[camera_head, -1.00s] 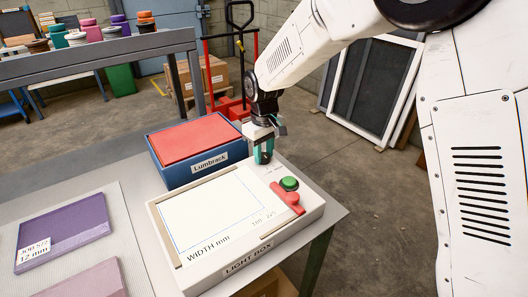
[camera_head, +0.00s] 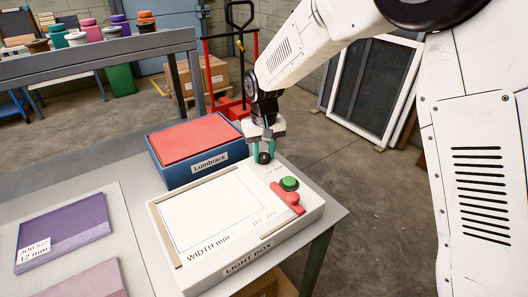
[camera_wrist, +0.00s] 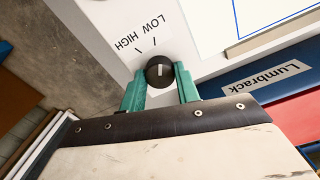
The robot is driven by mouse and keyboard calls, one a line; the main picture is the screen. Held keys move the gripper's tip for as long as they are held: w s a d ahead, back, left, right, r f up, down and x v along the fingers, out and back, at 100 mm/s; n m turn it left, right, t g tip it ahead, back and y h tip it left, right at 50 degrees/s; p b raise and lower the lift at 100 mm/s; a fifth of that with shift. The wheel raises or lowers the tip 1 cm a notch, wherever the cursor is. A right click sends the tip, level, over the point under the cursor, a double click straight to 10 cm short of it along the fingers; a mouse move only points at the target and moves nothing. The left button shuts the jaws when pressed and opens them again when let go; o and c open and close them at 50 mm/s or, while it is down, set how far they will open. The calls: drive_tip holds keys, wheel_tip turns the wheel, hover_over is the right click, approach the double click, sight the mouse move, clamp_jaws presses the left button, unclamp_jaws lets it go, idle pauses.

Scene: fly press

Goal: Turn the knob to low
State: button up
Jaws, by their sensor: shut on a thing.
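The knob (camera_wrist: 160,71) is round and black with a white pointer line, at the back corner of the light box (camera_head: 165,229). In the wrist view the labels LOW and HIGH, each with a tick, stand above and to the left of it. The pointer line runs nearly straight up the picture, closer to the LOW tick than to the HIGH tick. My gripper (camera_wrist: 160,85) is shut on the knob, one teal finger on each side. In the head view my gripper (camera_head: 264,152) covers most of the knob.
A green button (camera_head: 289,184) and a red lever-like part (camera_head: 288,199) sit on the light box close to my gripper. A blue Lumbrack box (camera_head: 190,173) with a red top stands just left of my gripper. Purple plates (camera_head: 65,234) lie farther left.

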sight(264, 155)
drive_tip(key=o, duration=1)
drive_tip(key=shift+c, duration=0.2)
drive_tip(key=shift+r, duration=0.15)
wheel_tip(264, 155, up, 8)
drive_tip(key=shift+f, duration=0.2)
drive_tip(key=shift+s+d+f+g, duration=0.25)
drive_tip(key=shift+s+f, duration=0.15)
drive_tip(key=shift+s, duration=0.15)
drive_tip(key=shift+s+d+f+g, duration=0.15)
drive_tip(key=shift+s+d+f, duration=0.15)
drive_tip(key=shift+s, duration=0.2)
drive_tip(key=s+d+r+m, duration=0.1)
drive_tip(key=s+d+r, duration=0.2)
drive_tip(key=s+d, duration=0.5)
drive_tip(key=s+d+r+m+t, duration=0.1)
drive_tip(key=s+d+r, duration=0.2)
drive_tip(key=s+d, duration=0.5)
drive_tip(key=s+d+r+m+t, duration=0.1)
drive_tip(key=s+d+r, duration=0.2)
drive_tip(key=s+d, duration=0.5)
drive_tip(key=s, duration=0.8)
drive_tip(key=shift+s+d+r+m, duration=0.2)
drive_tip(key=shift+s+r+m, duration=0.1)
drive_tip(key=shift+r, duration=0.1)
